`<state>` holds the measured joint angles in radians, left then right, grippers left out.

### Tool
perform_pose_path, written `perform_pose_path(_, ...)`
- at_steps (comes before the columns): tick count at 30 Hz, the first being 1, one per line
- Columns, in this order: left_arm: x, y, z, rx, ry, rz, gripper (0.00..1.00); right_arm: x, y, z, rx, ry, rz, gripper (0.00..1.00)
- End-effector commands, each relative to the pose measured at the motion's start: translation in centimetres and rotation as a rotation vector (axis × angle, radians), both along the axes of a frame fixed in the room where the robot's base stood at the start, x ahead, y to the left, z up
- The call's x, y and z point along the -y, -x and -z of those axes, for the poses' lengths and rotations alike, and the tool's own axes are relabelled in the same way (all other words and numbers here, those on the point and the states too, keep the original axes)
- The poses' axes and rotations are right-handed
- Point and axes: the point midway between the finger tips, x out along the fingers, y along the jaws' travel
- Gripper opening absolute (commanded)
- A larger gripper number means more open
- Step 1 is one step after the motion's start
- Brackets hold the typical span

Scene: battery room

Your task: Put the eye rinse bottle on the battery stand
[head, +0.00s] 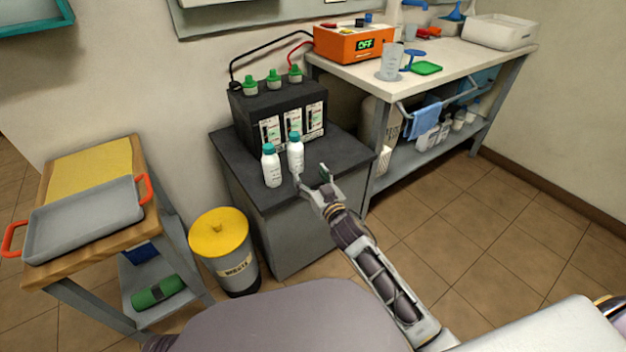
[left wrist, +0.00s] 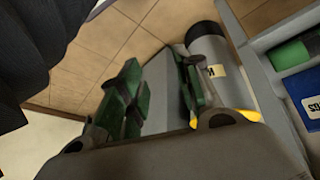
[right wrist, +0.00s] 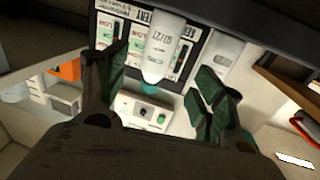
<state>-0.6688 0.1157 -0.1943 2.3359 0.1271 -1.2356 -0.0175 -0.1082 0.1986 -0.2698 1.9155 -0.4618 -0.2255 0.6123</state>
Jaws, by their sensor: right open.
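Two white bottles with teal caps, the left one (head: 272,170) and the right one (head: 295,156), stand upright on the dark grey battery stand (head: 345,156), before a black battery (head: 262,112). Their labels are too small to tell which is the eye rinse bottle. My right gripper (head: 313,183) is open beside the right bottle. In the right wrist view, upside down, that bottle (right wrist: 162,50) appears between the spread fingers (right wrist: 158,90); contact is not clear. The other bottle (right wrist: 223,50) is outside them. My left gripper (left wrist: 157,90) is open and empty, out of the head view.
A yellow-lidded waste bin (head: 222,262) stands left of the stand. A wooden-topped cart with a grey tray (head: 85,222) is further left. A workbench with an orange charger (head: 352,43) is at the right. The stand's top right part is clear.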

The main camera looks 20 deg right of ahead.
Motion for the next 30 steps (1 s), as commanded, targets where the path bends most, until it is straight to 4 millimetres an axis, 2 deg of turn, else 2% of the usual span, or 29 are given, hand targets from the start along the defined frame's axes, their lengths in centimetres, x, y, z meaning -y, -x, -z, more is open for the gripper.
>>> perform_pose_path(6,-0.1,-0.3,-1.1,0.004,-0.006,0.002,0.34,0.3,1.1,0.0,0.0,-0.001,0.001,0.68)
perform_pose_path(12,-0.1,-0.7,-1.5,0.011,-0.008,0.002,0.34,0.3,1.4,-0.1,0.001,0.0,0.001,0.68)
perform_pose_path(26,-0.2,-0.2,-1.0,-0.003,-0.009,0.001,0.34,0.3,1.4,0.0,-0.001,0.0,0.001,0.68)
perform_pose_path(30,-0.2,0.2,-0.8,-0.01,-0.008,0.002,0.34,0.5,1.8,0.6,-0.023,0.0,0.011,0.68)
